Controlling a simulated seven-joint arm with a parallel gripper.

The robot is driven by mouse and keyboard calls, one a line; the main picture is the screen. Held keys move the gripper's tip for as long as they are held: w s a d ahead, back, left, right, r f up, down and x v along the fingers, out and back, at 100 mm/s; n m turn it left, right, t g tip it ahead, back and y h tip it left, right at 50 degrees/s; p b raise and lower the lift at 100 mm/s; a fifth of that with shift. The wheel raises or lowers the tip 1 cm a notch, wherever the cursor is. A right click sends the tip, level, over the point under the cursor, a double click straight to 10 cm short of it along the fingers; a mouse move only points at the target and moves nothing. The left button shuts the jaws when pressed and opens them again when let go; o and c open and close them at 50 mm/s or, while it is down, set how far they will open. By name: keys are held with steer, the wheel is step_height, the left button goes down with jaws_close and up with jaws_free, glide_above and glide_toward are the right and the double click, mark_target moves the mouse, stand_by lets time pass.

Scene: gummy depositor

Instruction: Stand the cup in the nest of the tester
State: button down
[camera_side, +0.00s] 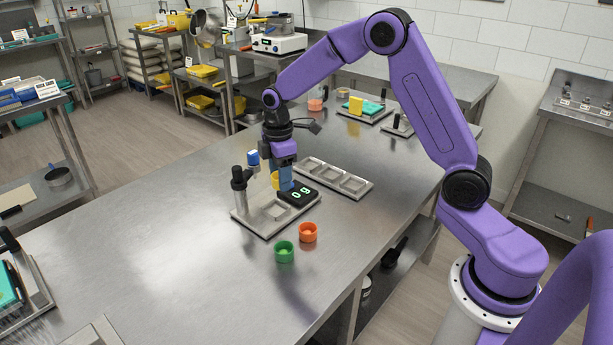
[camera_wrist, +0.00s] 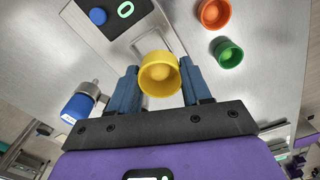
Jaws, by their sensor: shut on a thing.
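My gripper (camera_side: 281,180) is shut on a yellow cup (camera_wrist: 160,73). In the side view, the cup (camera_side: 275,181) is partly covered by the blue fingers and is close above the tester's plate. In the wrist view, the cup sits between the fingers with its open mouth facing the camera. Whether the cup touches the plate cannot be told.
An orange cup (camera_side: 308,232) and a green cup (camera_side: 284,252) stand just in front of the tester. A pale tray with several recesses (camera_side: 359,190) lies behind it. The tester's blue part (camera_wrist: 76,108) is left of my fingers in the wrist view.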

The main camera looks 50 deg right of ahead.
steer(key=shift+w+a+f, duration=0.1)
steer(key=shift+w+f, duration=0.15)
steer(key=shift+w, duration=0.3)
steer(key=shift+w+a+f, duration=0.1)
steer(key=shift+w+f, duration=0.1)
steer(key=shift+w, duration=0.3)
steer(key=shift+f, duration=3.1)
steer(key=shift+f, duration=0.35)
steer(key=shift+f, duration=0.2)
steer(key=shift+r, duration=0.15)
steer(key=shift+r, duration=0.3)
steer(key=shift+f, duration=0.2)
